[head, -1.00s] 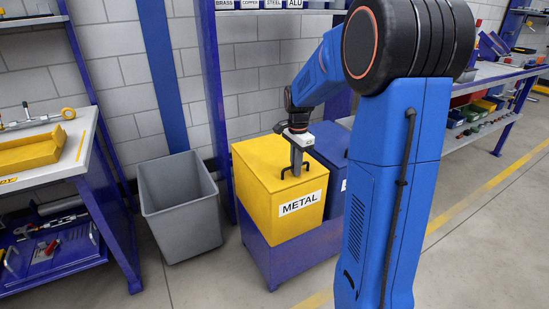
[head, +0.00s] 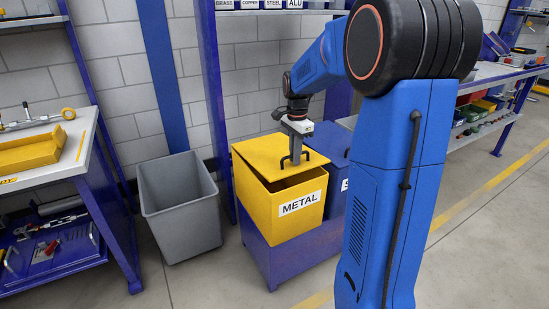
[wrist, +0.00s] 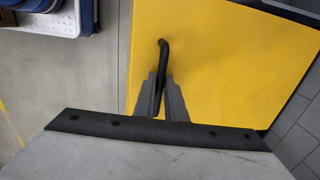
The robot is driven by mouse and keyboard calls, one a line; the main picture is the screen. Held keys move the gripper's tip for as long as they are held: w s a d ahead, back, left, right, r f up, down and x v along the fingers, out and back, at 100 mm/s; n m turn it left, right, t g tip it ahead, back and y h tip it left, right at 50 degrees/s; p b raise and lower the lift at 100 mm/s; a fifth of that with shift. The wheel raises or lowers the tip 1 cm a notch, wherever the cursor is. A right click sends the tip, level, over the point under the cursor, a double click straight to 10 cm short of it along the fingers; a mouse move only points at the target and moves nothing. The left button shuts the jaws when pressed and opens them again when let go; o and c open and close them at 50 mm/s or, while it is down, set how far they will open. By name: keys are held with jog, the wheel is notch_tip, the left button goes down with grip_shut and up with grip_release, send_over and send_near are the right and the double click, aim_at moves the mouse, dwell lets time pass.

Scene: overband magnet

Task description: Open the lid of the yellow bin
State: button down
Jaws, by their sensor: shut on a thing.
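The yellow bin (head: 283,209) with a METAL label stands on a blue base. Its yellow lid (head: 262,154) is tilted up a little at the front, with a dark gap under its front edge. The lid also fills much of the wrist view (wrist: 235,65). A black bar handle (wrist: 163,62) sits on the lid near its front edge. My gripper (head: 295,161) is shut on this handle from above. In the wrist view my gripper's fingers (wrist: 163,98) are around the handle, hiding part of it. The bin's inside is mostly hidden.
A blue bin (head: 331,143) stands right beside the yellow bin. An open grey bin (head: 181,213) stands on the floor to the left. A blue shelf post (head: 213,90) and a block wall are close behind. A workbench (head: 82,143) is at far left.

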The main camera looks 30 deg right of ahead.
jog(key=shift+w+r, duration=0.2)
jog(key=shift+r, duration=0.4)
jog(key=shift+w+r, duration=0.15)
jog(key=shift+r, duration=0.45)
notch_tip(320, 180, up, 6)
jog(key=w, duration=0.2)
jog(key=shift+w, duration=0.35)
jog(key=shift+a, duration=0.1)
jog(key=shift+r, duration=0.1)
jog(key=w+r, duration=0.4)
jog(key=r, duration=0.1)
dwell(1.1)
jog(key=shift+r, duration=0.1)
jog(key=shift+r, duration=0.1)
